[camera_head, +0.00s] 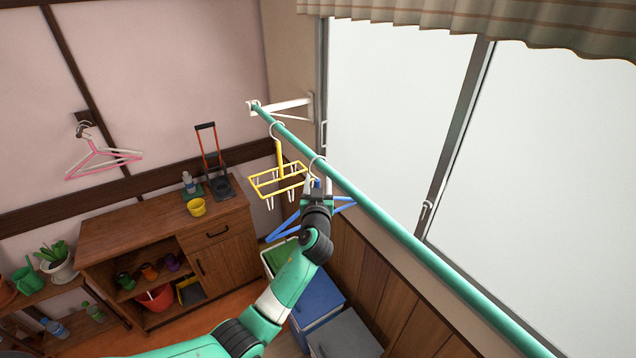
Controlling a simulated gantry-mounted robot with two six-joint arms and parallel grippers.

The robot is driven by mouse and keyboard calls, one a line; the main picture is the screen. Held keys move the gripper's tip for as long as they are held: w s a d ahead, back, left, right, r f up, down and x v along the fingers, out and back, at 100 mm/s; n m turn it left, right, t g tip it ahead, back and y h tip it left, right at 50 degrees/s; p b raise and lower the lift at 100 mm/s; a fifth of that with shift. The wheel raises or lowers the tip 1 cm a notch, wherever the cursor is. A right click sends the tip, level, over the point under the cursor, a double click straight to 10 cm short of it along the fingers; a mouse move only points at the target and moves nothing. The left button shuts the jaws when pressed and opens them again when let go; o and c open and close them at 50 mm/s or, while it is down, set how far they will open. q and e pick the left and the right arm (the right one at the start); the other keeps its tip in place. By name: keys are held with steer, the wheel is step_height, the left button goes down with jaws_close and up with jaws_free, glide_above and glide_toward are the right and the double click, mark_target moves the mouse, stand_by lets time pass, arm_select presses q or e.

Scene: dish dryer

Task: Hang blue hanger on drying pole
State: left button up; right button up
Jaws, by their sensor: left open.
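The teal drying pole (390,222) runs diagonally from a white wall bracket at the back to the lower right. The blue hanger (283,228) is at the pole, with its pale hook (316,160) appearing to loop over it. Its blue arms show on both sides of my left gripper; its middle is hidden behind it. My left gripper (317,186) is open just below the pole, at the hanger's neck. The fingers point away from me, and contact with the hanger cannot be told. My right gripper is not in view.
A yellow hanging rack (280,181) hangs on the pole farther back. A pink hanger (100,155) hangs on the left wall. A wooden cabinet (150,222) and several bins, one blue (318,300), stand below. The pole's near stretch is clear, beside the window.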

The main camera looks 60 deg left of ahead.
arm_select(q)
steer(key=p+v, duration=0.1)
steer(key=v, duration=1)
steer(key=shift+s+d+p, duration=0.2)
steer(key=shift+d+p, duration=0.1)
